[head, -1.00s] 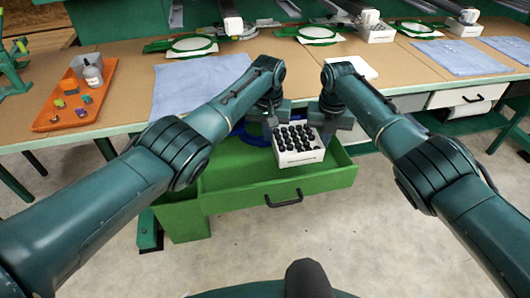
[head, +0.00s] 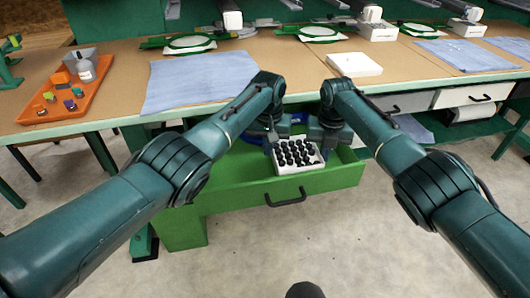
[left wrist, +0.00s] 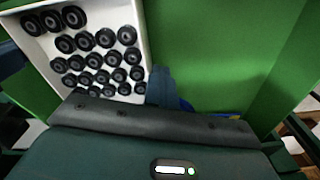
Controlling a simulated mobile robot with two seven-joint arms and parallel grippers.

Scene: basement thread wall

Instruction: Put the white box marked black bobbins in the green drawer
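The white box (head: 300,169), filled with rows of black bobbins, is inside the open green drawer (head: 225,198), close behind its front panel. The front panel hides the lower part of the box, so I cannot tell if it rests on the drawer floor. My left gripper (head: 270,146) is at the box's left side and my right gripper (head: 322,143) at its right side; both seem shut on its walls, fingertips partly hidden. The left wrist view shows the box (left wrist: 142,22) with bobbins, a left finger against its edge, and the green drawer floor (left wrist: 215,45).
A blue round thing (head: 298,118) lies at the drawer's back. The table above holds an orange tray (head: 95,98), a blue cloth (head: 195,80) and a flat white box (head: 354,64). A white drawer (head: 460,95) is at the right.

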